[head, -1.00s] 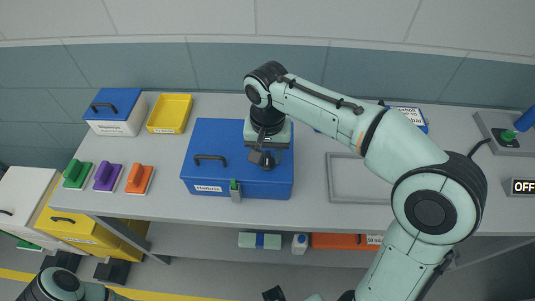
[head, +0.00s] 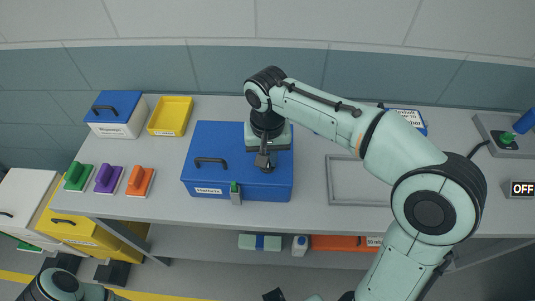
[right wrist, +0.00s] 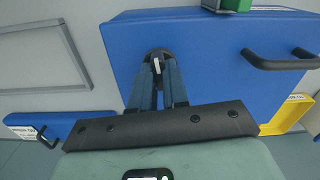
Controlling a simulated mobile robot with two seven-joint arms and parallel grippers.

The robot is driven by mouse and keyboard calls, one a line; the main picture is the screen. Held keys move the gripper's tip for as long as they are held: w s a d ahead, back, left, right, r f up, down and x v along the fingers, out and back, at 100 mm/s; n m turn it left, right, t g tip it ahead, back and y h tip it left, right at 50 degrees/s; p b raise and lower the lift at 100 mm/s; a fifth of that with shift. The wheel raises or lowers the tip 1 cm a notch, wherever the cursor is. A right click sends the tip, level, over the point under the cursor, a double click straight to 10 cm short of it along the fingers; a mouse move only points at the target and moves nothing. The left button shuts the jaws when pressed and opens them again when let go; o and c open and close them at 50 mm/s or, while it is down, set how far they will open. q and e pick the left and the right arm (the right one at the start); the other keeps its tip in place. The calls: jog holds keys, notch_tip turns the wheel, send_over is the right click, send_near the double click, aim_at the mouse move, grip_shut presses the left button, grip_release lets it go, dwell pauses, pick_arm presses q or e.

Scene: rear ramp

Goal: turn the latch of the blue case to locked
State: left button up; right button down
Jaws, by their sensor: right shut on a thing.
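The blue case (head: 220,140) stands on the grey table in the middle of the head view, with a black handle (head: 210,160) and a label on its front. The case fills much of the right wrist view (right wrist: 220,70). A small dark round piece with a pale bar (right wrist: 156,58) sits on it, apparently the latch. My right gripper (right wrist: 158,68) is shut on that piece; the fingers hide part of it. In the head view my right gripper (head: 264,163) points down at the case's right half. A grey clasp with a green top (head: 235,192) is at its front edge. My left gripper is out of view.
Left of the case are a yellow tray (head: 170,115), a blue-lidded box (head: 115,120) and green, purple and orange (head: 140,180) handled blocks. Right of it lies an empty grey frame (head: 345,185). A display reading OFF (head: 522,188) is far right.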

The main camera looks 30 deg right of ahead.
jog(key=n+p, duration=0.1)
jog(key=n, duration=0.3)
jog(key=shift+r, duration=0.1)
jog(key=n+p, duration=0.1)
jog(key=n, duration=0.3)
jog(key=n+p, duration=0.1)
jog(key=n, duration=0.3)
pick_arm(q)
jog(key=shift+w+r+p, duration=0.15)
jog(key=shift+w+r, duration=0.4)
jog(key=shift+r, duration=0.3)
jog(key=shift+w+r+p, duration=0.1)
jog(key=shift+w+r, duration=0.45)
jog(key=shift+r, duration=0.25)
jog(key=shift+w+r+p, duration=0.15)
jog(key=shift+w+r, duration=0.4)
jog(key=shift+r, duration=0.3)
pick_arm(e)
jog(key=shift+n, duration=2.2)
jog(key=c, duration=1.1)
grip_release()
